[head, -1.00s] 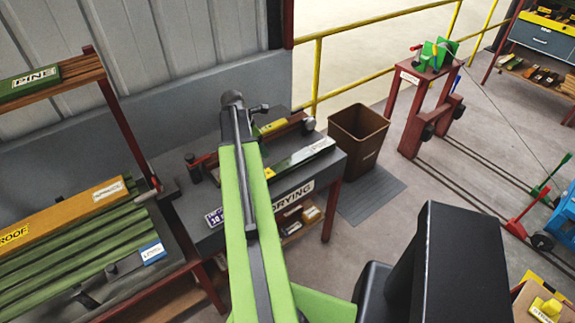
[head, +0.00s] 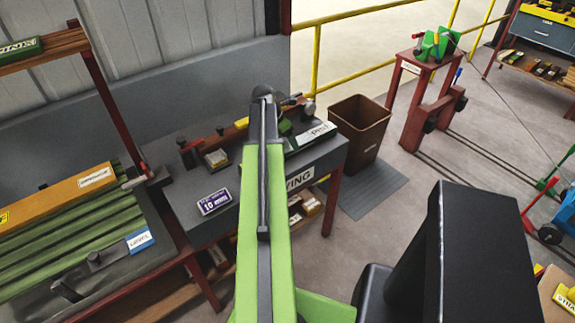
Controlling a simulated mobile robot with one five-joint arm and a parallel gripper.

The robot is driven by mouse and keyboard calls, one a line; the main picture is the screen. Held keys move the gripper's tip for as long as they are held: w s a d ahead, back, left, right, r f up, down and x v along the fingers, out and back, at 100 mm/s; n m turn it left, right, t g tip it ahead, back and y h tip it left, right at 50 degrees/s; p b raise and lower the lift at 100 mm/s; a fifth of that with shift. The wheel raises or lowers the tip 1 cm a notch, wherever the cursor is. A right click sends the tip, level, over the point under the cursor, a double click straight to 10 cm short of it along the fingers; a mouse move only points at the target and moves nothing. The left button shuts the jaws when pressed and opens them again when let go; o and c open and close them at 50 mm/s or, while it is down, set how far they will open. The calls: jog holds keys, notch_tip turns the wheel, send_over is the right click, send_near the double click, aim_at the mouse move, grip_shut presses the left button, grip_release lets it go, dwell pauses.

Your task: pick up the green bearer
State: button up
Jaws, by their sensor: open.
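A green bearer (head: 292,145) with a white lettered label lies on the grey drying bench (head: 185,228), near its right end. My arm crosses in front of the bench and covers the bearer's left part. My gripper (head: 291,101) is at the far end of the arm, above the back of the bench and beyond the bearer. It looks small and dark, and its fingers are hard to make out. It is apart from the bearer as far as I can see, and nothing shows in it.
A purple-and-white card (head: 214,202) and a small box (head: 216,159) sit left of my arm. A reddish-brown bar (head: 233,133) lies at the back. A brown bin (head: 360,128) stands right of the bench. A rack with green timbers (head: 75,235) is at left.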

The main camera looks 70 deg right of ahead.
aim_at(291, 149)
jog(key=shift+s+d+f, duration=0.1)
jog(key=shift+f, duration=0.2)
jog(key=b+x, duration=0.4)
jog(key=x, duration=0.1)
jog(key=shift+d+f+b, duration=0.2)
jog(key=shift+f+b, duration=0.05)
jog(key=shift+b, duration=0.15)
jog(key=shift+r, duration=0.2)
grip_shut()
